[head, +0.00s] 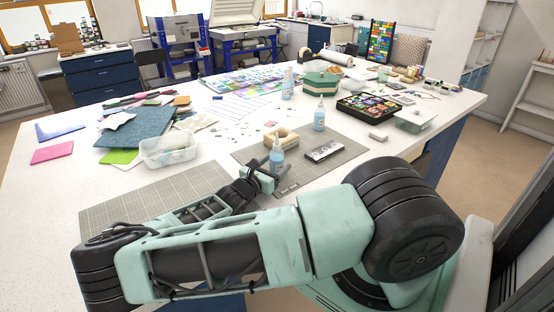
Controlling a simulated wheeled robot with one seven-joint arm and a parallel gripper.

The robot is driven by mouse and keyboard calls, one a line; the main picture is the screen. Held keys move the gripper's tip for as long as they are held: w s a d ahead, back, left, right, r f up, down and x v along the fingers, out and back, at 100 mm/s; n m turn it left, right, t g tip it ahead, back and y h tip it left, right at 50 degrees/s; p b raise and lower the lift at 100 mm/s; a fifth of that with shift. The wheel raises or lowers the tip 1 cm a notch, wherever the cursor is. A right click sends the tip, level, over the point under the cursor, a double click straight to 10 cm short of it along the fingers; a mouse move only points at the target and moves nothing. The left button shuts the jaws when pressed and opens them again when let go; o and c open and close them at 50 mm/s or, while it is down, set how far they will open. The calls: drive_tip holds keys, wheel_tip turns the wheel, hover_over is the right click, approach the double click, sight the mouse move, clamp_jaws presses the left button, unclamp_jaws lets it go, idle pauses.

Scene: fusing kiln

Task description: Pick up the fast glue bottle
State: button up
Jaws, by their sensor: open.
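Three bottles with bluish contents stand upright on the white worktable. The nearest bottle (277,157) is at the front edge of the grey cutting mat, right by my gripper (264,175). A second bottle (319,117) stands farther back on the right, and a third bottle (288,85) stands farther back still. Their labels are too small to read, so I cannot tell which is the fast glue. My gripper is open at the nearest bottle's lower part. My arm hides some of the fingers, and I cannot tell whether they are around or beside the bottle.
A wooden box (282,137) stands close behind the nearest bottle. A black-and-white packet (324,151) lies to its right. A clear tub (168,150) is at left, and a black tray of coloured pieces (368,107) at right. The left cutting mat (135,206) is mostly clear.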

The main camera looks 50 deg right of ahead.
sight(280, 159)
drive_tip(key=shift+w+d+p, duration=0.2)
drive_tip(key=shift+d+p, duration=0.25)
drive_tip(key=shift+d, duration=1.4)
drive_tip(key=c, duration=1.3)
drive_tip(key=shift+o, duration=0.2)
drive_tip(key=shift+r, duration=0.1)
wheel_tip(280, 159, up, 10)
drive_tip(key=shift+f+b, duration=0.1)
drive_tip(key=shift+b, duration=0.85)
drive_tip(key=o, duration=0.5)
